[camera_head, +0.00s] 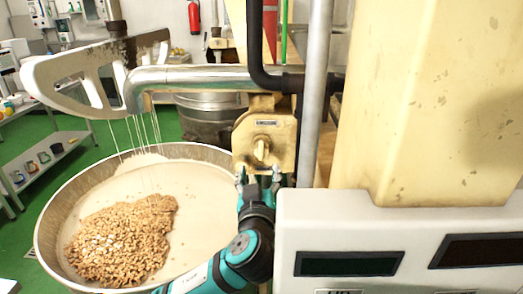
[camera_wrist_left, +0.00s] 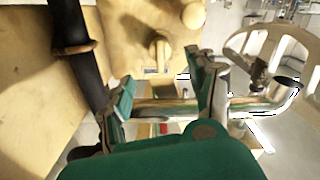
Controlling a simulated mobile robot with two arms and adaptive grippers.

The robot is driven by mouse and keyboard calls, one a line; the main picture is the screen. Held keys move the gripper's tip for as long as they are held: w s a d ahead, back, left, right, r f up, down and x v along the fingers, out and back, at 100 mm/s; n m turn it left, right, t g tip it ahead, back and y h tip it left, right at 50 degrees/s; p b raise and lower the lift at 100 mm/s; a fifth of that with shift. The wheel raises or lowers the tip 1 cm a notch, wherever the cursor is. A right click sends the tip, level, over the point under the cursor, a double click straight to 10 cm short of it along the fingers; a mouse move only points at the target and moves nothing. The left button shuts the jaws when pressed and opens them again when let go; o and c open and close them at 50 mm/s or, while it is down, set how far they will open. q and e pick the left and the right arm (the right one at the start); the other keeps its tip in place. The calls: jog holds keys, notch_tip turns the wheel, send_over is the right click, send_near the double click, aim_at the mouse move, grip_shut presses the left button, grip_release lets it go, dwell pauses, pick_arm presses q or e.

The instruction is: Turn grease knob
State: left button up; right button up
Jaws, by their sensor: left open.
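The grease knob (camera_head: 261,149) is a small yellow knob on a worn yellow plate (camera_head: 281,133) with a small label above it. My left gripper (camera_head: 259,176) is open just below the knob, its fingers pointing up toward the plate. In the left wrist view, the knob (camera_wrist_left: 160,47) shows beyond the two open fingers (camera_wrist_left: 164,78), with nothing between them. The fingers look apart from the knob, though the exact gap is hard to tell. My right gripper is not in view.
A large kettle (camera_head: 48,218) of pale mix and nuts stands left of my arm. A metal pipe (camera_head: 190,78) and mixing paddle (camera_head: 60,72) hang above it. A grey vertical pole (camera_head: 314,95) and a white control box (camera_head: 330,215) stand close on the right.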

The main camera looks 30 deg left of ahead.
aim_at(261, 154)
pick_arm(q)
jog(key=p+x, duration=0.4)
jog(key=x, duration=0.6)
jog(key=shift+w+a, duration=0.1)
jog(key=shift+w, duration=0.05)
jog(key=shift+w+a, duration=0.2)
jog(key=shift+w, duration=0.25)
jog(key=shift+f, duration=0.1)
